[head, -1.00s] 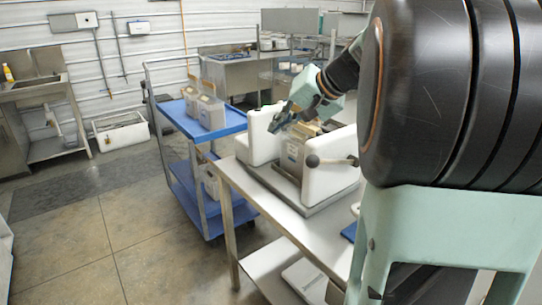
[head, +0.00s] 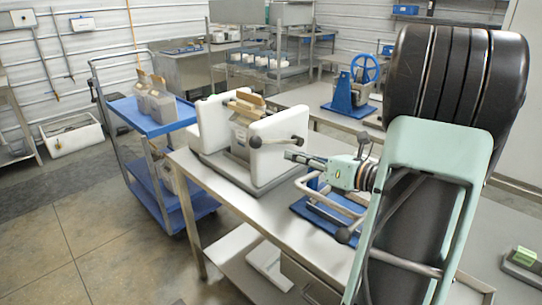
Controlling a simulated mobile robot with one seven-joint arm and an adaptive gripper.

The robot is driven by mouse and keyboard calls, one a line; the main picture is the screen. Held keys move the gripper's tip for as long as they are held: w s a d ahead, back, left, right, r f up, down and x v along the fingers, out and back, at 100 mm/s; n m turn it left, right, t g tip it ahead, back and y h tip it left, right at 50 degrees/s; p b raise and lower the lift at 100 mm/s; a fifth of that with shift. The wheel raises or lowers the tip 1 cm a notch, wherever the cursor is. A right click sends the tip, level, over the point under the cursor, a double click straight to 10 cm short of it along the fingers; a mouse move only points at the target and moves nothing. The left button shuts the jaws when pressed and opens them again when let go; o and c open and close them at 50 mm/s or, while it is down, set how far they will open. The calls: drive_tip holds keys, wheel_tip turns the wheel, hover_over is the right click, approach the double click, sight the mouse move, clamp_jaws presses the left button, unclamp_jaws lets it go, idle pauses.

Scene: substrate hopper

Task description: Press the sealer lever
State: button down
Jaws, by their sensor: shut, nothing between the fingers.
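A machine with two white upright blocks (head: 275,160) stands on a grey base on the steel table. A grey carton with a brown top (head: 243,108) sits between the blocks. A short lever (head: 277,141) with dark ends lies across the outer face of the right block. A blue-based device with a bent grey tube handle (head: 312,188) is to its right, partly hidden by my arm; a black knob (head: 343,235) is near its front. I cannot tell which is the sealer lever. My gripper (head: 289,156) is shut and empty, pointing left just below the short lever's right end.
A blue cart (head: 134,116) carrying similar cartons (head: 158,104) stands left of the steel table (head: 217,196). A blue wheeled press (head: 350,95) stands on a table behind. Open floor (head: 75,230) lies at the front left.

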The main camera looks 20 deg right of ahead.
sight(278, 142)
drive_tip(key=shift+s+d+f, duration=0.2)
drive_tip(key=shift+d+f, duration=0.3)
drive_tip(key=shift+f, duration=0.1)
drive_tip(key=x, duration=1)
